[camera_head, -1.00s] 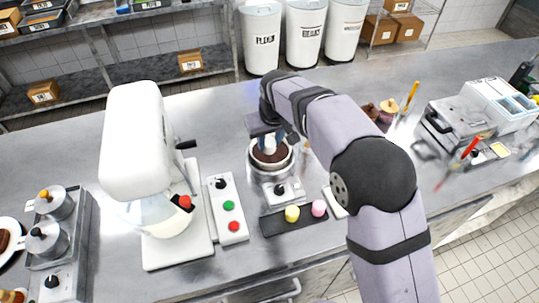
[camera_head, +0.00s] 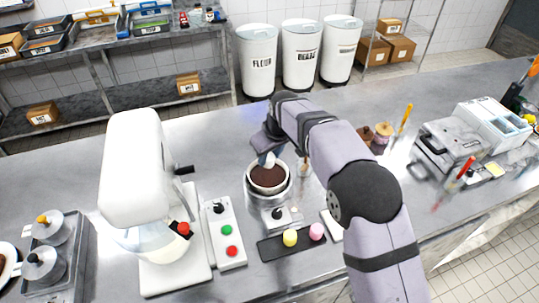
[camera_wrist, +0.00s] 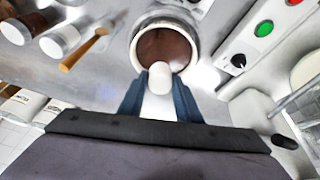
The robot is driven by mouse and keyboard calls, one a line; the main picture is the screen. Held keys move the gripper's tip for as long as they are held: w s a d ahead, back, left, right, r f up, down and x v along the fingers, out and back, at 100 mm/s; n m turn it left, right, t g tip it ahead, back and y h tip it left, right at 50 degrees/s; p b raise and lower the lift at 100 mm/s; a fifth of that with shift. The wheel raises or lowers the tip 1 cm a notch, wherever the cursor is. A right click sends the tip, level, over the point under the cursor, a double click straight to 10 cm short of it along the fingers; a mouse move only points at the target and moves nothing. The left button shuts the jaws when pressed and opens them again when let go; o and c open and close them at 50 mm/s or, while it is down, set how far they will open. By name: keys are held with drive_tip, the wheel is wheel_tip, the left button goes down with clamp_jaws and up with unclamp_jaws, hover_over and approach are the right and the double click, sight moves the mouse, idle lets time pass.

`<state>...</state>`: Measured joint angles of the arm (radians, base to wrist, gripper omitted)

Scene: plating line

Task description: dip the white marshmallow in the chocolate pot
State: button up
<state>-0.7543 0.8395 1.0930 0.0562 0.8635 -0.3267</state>
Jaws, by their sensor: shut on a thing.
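My gripper (camera_wrist: 157,98) is shut on the white marshmallow (camera_wrist: 160,75), which sticks out between its blue fingertips. The visible part of the marshmallow looks white, and its underside is hidden. The chocolate pot (camera_wrist: 139,37) is a pale round pot with dark brown chocolate inside. In the head view, my gripper (camera_head: 266,157) is at the far side of the pot (camera_head: 287,188), with the marshmallow's white showing by the far rim. I cannot tell whether the marshmallow touches the chocolate.
A dark tray (camera_head: 272,250) holds a yellow marshmallow (camera_head: 290,237) and a pink one (camera_head: 316,231) in front of the pot. A white stand mixer (camera_head: 135,160) and a button panel (camera_head: 226,235) stand left. A grill (camera_head: 440,145) stands right.

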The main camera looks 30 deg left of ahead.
drive_tip(key=shift+f+b, duration=2.45)
drive_tip(key=shift+f, duration=1.35)
drive_tip(key=shift+r, duration=0.2)
drive_tip(key=shift+r+p, duration=1.75)
drive_tip(key=shift+r, duration=0.3)
drive_tip(key=shift+r, duration=0.1)
drive_tip(key=shift+r+p, duration=2)
drive_tip(key=shift+r, duration=0.45)
